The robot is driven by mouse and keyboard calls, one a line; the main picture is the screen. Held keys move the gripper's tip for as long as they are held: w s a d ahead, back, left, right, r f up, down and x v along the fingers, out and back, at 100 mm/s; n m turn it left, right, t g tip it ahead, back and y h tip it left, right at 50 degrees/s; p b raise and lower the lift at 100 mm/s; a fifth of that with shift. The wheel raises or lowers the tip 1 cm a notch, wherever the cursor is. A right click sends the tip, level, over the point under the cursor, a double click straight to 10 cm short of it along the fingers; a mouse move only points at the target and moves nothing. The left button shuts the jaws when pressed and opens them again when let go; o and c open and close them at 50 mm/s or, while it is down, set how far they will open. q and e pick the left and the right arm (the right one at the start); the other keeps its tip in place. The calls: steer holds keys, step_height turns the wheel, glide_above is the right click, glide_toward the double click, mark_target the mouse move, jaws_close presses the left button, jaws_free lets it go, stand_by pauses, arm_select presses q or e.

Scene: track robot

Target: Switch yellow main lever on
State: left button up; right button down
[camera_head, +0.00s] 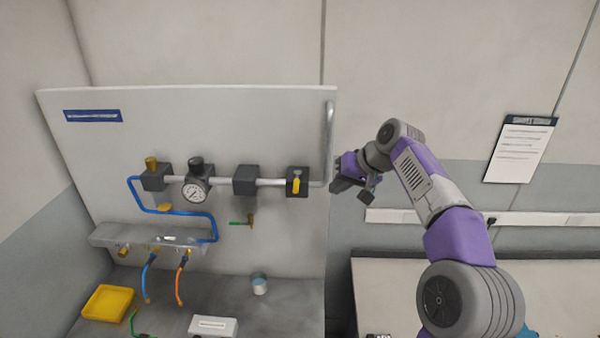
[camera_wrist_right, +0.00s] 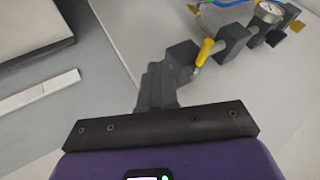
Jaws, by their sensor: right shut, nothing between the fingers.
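The yellow main lever (camera_head: 296,185) is on a dark block at the right end of the horizontal pipe on the panel. In the head view it stands upright, across the pipe line. In the right wrist view the yellow lever (camera_wrist_right: 205,52) shows just beyond the fingers. My right gripper (camera_head: 337,185) is at the panel's right edge, to the right of the lever. Its fingers (camera_wrist_right: 163,82) are shut and empty. Whether they touch the lever or its block is unclear. My left gripper is not in view.
A gauge (camera_head: 196,188) and more dark blocks sit along the pipe to the left. A vertical grey pipe (camera_head: 329,135) runs between the lever and my gripper. A yellow tray (camera_head: 108,303) and a small cup (camera_head: 259,285) stand on the bench below.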

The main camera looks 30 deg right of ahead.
mark_target(297, 181)
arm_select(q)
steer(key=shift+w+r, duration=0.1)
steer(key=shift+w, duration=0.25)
arm_select(e)
steer(key=shift+t, duration=0.3)
steer(key=r, duration=0.1)
steer(key=s+r, duration=0.1)
steer(key=r, duration=0.1)
steer(key=s+d+r, duration=0.1)
steer(key=r, duration=0.1)
steer(key=shift+s+r, duration=0.1)
steer(key=shift+s, duration=0.05)
steer(key=shift+a, duration=0.1)
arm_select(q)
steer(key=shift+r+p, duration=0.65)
arm_select(e)
steer(key=w+a+f, duration=0.5)
steer(key=w+f, duration=0.2)
steer(key=w, duration=0.1)
steer(key=shift+w+a, duration=0.2)
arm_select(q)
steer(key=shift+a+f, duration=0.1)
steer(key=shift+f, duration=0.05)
arm_select(e)
steer(key=shift+s, duration=0.1)
